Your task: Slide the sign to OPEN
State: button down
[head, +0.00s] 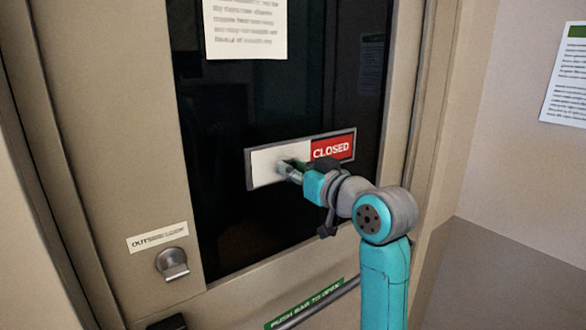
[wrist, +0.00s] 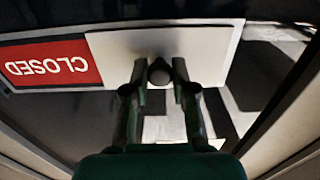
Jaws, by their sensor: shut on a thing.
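The sign (head: 340,135) is mounted on the dark glass of the door. Its red panel (head: 332,148) reads CLOSED on the right half, and a plain white slider (head: 265,168) covers the left half. In the wrist view the sign appears upside down, with the red CLOSED panel (wrist: 50,66) at left and the white slider (wrist: 205,52) at right. My gripper (wrist: 160,76) is shut on the small round dark knob (wrist: 159,71) of the slider. In the head view my gripper (head: 288,170) meets the slider near its right end and hides the knob.
The door has a round metal lock (head: 172,263) at lower left and a push bar (head: 320,302) below the glass, close under my arm. A paper notice (head: 245,28) hangs above the sign. A wall (head: 510,150) stands at right.

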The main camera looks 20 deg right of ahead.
aim_at(335, 149)
jog(key=w+d, duration=0.1)
jog(key=d, duration=0.4)
jog(key=w+d, duration=0.2)
jog(key=d, duration=0.3)
jog(key=w+d, duration=0.1)
jog(key=d, duration=0.3)
jog(key=shift+w+d, duration=0.35)
jog(key=shift+d, duration=0.05)
jog(key=c, duration=0.9)
grip_release()
jog(key=shift+d, duration=0.15)
jog(key=shift+c, duration=0.2)
jog(key=v, duration=1.2)
